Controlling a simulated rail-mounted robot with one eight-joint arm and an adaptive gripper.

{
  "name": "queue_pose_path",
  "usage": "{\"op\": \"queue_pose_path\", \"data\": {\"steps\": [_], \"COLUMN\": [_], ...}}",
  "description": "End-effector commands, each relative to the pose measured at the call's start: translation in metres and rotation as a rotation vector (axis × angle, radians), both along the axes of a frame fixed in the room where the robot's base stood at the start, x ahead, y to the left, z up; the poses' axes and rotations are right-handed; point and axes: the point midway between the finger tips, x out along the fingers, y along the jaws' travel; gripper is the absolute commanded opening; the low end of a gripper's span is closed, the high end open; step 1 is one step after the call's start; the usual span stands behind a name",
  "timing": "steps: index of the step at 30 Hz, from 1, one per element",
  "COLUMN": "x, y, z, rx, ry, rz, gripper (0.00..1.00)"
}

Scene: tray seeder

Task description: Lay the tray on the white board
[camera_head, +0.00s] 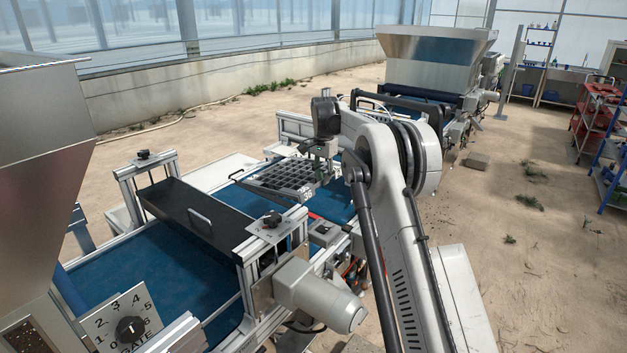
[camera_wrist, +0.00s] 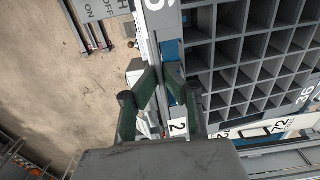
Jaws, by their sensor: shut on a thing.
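The tray (camera_head: 293,187) is dark grey with many square cells and a white label reading 36. It lies roughly level over the blue belt in the head view, and I cannot tell whether it touches the belt. It also fills the right of the wrist view (camera_wrist: 212,60). My gripper (camera_head: 322,172) is at the tray's right side. In the wrist view its green fingers (camera_wrist: 167,76) close on the tray's near rim. A pale flat surface (camera_head: 215,172) left of the line may be the white board; I cannot be sure.
The blue belt (camera_head: 150,272) runs through the seeder line, with a black cover (camera_head: 195,218) ahead of the tray. A steel hopper (camera_head: 435,58) stands at the back. Red and blue racks (camera_head: 590,120) stand at right. Bare sandy floor lies around.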

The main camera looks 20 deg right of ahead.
Motion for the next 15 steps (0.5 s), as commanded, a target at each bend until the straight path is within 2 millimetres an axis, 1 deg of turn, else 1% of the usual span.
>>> {"op": "queue_pose_path", "data": {"steps": [1,15], "x": [-0.008,-0.072], "y": [-0.005,-0.053], "z": [-0.001,0.000], "rx": [0.000,0.000], "ry": [0.000,0.000], "rz": [-0.002,-0.002], "gripper": [0.00,0.00]}}
